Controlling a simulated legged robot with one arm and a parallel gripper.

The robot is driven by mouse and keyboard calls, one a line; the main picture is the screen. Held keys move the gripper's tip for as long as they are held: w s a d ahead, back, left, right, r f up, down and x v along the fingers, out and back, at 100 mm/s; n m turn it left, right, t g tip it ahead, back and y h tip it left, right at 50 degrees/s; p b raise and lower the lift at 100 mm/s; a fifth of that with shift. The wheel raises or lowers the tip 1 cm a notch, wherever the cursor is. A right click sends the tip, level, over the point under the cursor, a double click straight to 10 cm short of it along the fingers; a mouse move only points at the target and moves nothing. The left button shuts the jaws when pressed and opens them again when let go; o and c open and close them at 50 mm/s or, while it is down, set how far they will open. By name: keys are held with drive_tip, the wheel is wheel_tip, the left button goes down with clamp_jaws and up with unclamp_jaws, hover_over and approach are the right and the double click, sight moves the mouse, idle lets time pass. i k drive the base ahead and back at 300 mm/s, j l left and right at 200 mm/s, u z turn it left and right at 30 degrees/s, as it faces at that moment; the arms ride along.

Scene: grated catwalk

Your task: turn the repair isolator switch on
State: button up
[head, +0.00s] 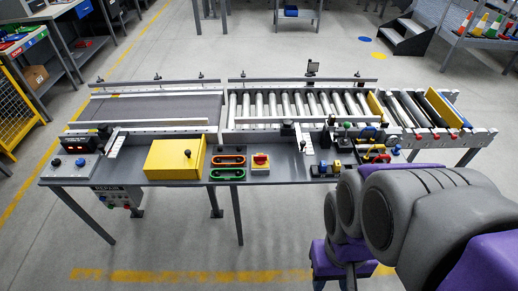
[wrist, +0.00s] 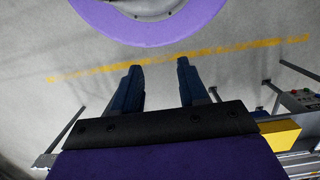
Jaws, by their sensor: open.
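A grey box labelled REPAIR (head: 118,197) hangs under the bench's front left, with small coloured buttons; a box with buttons also shows at the right edge of the wrist view (wrist: 302,100). I cannot tell which of these bears the isolator or its setting. My gripper (wrist: 158,75) is open and empty over bare floor, apart from the bench. In the head view my arm fills the lower right.
Small levers and coloured knobs crowd the bench's right end (head: 365,152). A roller conveyor (head: 295,104) runs behind. Floor in front is clear.

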sight(260, 160)
drive_tip(key=i+j+z, duration=0.55)
drive_tip(key=i+j, duration=0.15)
drive_tip(key=j, duration=0.1)
